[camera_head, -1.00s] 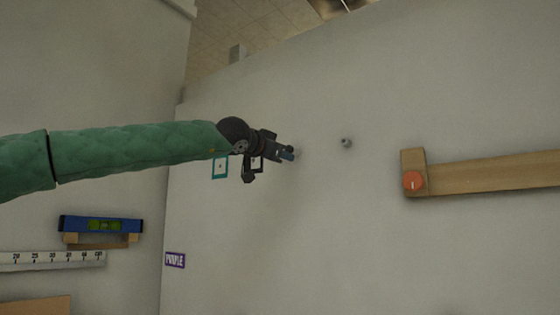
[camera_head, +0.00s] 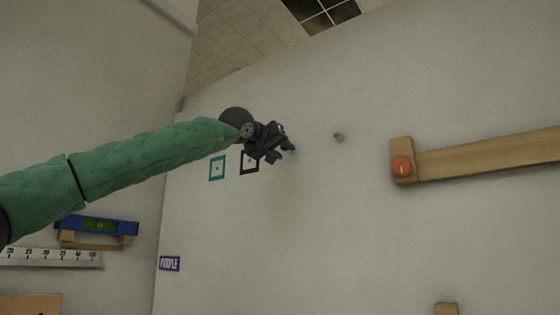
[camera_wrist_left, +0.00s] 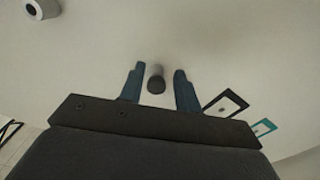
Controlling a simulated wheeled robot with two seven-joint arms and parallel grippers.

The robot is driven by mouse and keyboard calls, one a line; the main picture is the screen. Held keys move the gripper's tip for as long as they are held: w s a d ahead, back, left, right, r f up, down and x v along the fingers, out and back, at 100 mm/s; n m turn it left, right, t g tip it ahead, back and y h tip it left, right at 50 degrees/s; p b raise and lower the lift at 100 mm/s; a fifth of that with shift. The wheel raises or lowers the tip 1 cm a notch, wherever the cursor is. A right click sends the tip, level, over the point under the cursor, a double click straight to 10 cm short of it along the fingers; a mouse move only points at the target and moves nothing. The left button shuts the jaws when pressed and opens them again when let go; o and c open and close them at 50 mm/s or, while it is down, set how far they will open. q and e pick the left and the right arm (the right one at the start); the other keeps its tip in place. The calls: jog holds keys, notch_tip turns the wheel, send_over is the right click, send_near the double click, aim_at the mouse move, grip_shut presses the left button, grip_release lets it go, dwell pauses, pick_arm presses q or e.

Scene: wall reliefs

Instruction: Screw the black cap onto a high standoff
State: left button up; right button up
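In the left wrist view a grey cylindrical standoff (camera_wrist_left: 156,69) sticks out from the wall, with a dark round end like the black cap (camera_wrist_left: 156,86). It lies between the two blue fingers of my left gripper (camera_wrist_left: 157,92), with a gap on each side. The gripper is open and also shows in the head view (camera_head: 286,147), close to the wall; it hides that standoff there. Another grey standoff (camera_head: 339,137) stands bare to its right and shows at the top left of the wrist view (camera_wrist_left: 41,8). My right gripper is not in view.
A black square frame (camera_head: 249,162) and a teal one (camera_head: 217,168) are on the wall below the gripper. A wooden beam with an orange knob (camera_head: 402,167) is to the right. A blue level (camera_head: 97,226) and a ruler (camera_head: 50,257) are at the lower left.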

pick_arm(q)
jog(key=shift+s+d+n, duration=0.1)
jog(key=shift+s+n, duration=0.05)
jog(key=shift+n, duration=0.25)
jog(key=n+b, duration=0.2)
jog(key=b, duration=0.1)
jog(key=shift+s+d+n, duration=0.15)
jog(key=shift+s+n, duration=0.15)
jog(key=shift+n, duration=0.1)
jog(key=shift+w+r+n+b, duration=0.1)
jog(key=shift+n+b, duration=0.25)
jog(key=shift+n, duration=0.25)
jog(key=shift+r+n, duration=0.35)
jog(key=shift+n, duration=0.15)
grip_shut()
jog(key=shift+d, duration=0.2)
